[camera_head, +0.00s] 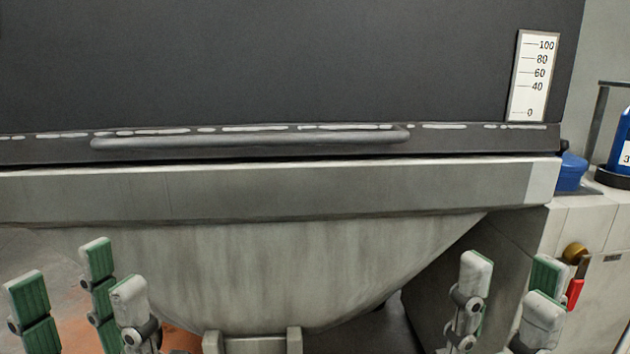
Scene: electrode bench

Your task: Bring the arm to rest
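My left gripper (83,300) is at the lower left of the head view. Its green-padded grey fingers stand upright and spread apart, with nothing between them. My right gripper (510,300) is at the lower right, also with its fingers spread apart and empty. Both grippers appear in front of and below the grey ledge (270,192) in the picture. The lower parts of both grippers and most of both arms are outside the frame.
A dark panel (270,65) with a horizontal bar handle (250,139) and a scale label (534,76) stands above the ledge. A sloping grey body (270,265) lies below. At right are a blue object (571,172), a blue container (622,140) and a red-handled valve (575,292).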

